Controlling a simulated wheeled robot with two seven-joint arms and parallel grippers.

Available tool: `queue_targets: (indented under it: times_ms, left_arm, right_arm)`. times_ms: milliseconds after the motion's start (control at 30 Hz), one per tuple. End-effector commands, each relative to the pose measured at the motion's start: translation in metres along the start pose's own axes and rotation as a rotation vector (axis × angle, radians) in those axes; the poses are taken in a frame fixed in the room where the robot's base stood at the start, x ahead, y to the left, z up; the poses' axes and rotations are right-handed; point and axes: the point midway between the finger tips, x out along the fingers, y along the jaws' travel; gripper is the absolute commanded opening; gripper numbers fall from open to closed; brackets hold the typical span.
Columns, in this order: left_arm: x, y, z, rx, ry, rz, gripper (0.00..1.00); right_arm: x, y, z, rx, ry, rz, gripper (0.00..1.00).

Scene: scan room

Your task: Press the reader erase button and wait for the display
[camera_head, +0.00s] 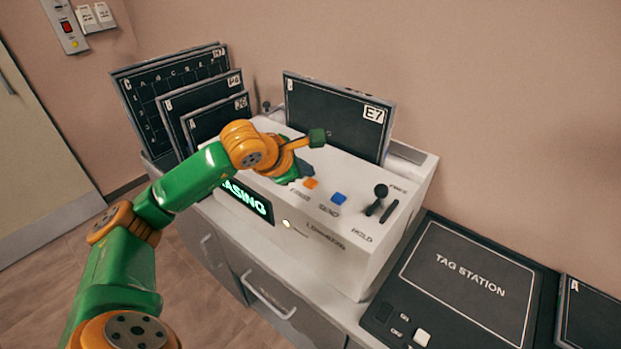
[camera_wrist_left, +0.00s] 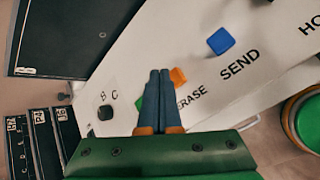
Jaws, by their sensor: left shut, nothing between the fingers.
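The white reader (camera_head: 345,255) stands on the cabinet. Its orange button (camera_head: 311,183), beside the ERASE label, also shows in the left wrist view (camera_wrist_left: 178,76). The reader's dark display (camera_head: 247,203) shows glowing letters "ASING"; my left arm covers its left end. My left gripper (camera_head: 307,171) is shut and empty, with its dark fingertips just beside the orange button. The closed fingers also show in the wrist view (camera_wrist_left: 158,74), partly overlapping the button's edge. I cannot tell whether they touch it. My right gripper is not in view.
A blue SEND button (camera_head: 339,198) and a black knob (camera_head: 381,191) are close by on the reader top. A plate marked E7 (camera_head: 335,115) stands behind. Several dark plates (camera_head: 180,85) lean at left. A black tag station (camera_head: 465,275) lies at right.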

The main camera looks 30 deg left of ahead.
Motion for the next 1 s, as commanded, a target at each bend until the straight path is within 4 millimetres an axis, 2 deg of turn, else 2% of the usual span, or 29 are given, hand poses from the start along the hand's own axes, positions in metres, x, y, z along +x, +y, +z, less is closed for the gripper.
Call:
queue_targets:
  times_ms: [267, 733, 1000]
  left_arm:
    - [-0.002, 0.002, 0.002, 0.000, -0.001, 0.001, 0.00]
    - [-0.035, 0.026, 0.026, 0.000, -0.001, 0.001, 0.00]
    - [-0.035, 0.025, 0.025, 0.000, -0.001, 0.000, 0.00]
  right_arm:
    - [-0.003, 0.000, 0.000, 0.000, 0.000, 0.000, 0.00]
    - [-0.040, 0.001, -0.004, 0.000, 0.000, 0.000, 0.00]
    - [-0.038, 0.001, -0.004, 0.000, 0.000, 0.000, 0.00]
